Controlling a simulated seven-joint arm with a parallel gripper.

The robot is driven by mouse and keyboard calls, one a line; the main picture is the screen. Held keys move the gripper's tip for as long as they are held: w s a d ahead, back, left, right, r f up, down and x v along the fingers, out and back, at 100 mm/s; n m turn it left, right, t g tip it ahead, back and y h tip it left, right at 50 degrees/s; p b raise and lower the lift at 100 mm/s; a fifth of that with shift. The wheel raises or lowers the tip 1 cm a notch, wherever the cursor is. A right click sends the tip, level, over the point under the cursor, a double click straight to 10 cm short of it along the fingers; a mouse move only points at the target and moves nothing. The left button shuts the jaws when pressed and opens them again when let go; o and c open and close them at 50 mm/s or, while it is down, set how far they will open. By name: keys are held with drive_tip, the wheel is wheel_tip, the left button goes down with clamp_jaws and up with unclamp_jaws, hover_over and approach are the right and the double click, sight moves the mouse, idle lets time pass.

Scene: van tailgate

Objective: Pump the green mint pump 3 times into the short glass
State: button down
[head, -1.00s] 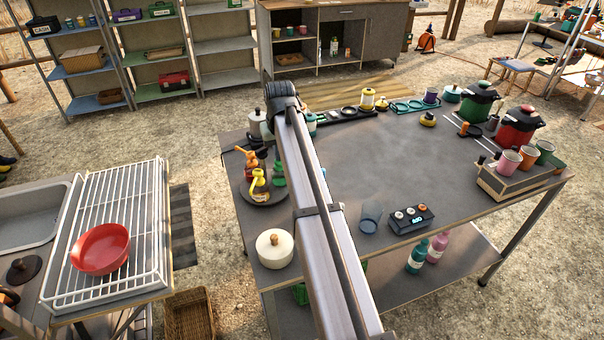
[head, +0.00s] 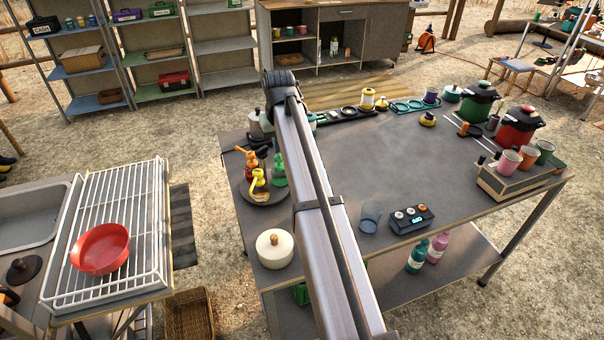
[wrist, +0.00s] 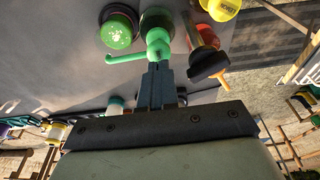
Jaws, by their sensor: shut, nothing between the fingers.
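The green mint pump (head: 279,170) stands at the right side of a round dark tray (head: 262,198) on the table, just left of my arm. In the wrist view the green pump (wrist: 157,42) is just past my fingertips, its curved spout pointing left. My gripper (wrist: 158,68) is shut and empty, with its tips close to the pump head; I cannot tell if they touch. My arm hides the gripper in the head view. A bluish clear glass (head: 371,217) stands on the table right of my arm, apart from the pump. Its contents are unclear.
A yellow pump (head: 258,180) and an orange pump (head: 249,158) share the tray. A cream lidded pot (head: 274,248) stands in front. The table's middle right is clear.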

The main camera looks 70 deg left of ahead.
drive_tip(key=shift+f, duration=1.4)
drive_tip(key=shift+r, duration=1.4)
drive_tip(key=shift+r, duration=2.05)
